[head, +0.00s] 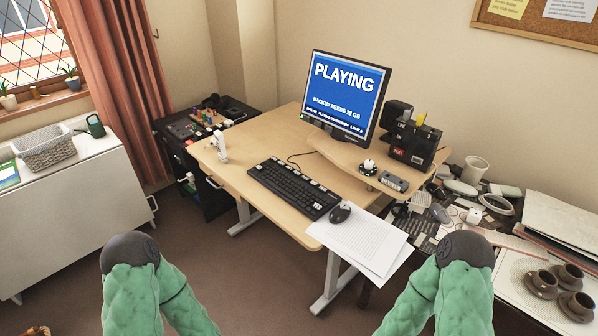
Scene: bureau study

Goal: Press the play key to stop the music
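A black keyboard (293,188) lies on the light wooden desk (228,171), with a thin cable at its far side. A monitor (346,95) stands behind it; its blue screen reads "PLAYING" and, below, "BACKUP NEEDS 12 GB". A smaller line at the bottom is hard to read. I cannot make out which key is the play key. A small grey device with a dark top (393,181) lies on the raised shelf, its markings too small to read. Only my bent green-covered arms show at the bottom, apart from the desk. Both of my grippers are out of view.
A black mouse (340,213) sits right of the keyboard, by white papers (361,240) overhanging the front edge. A white upright object (221,147) stands at the desk's left. Black boxy devices (412,143) stand right of the monitor. The right side table is cluttered, with brown cups (541,283).

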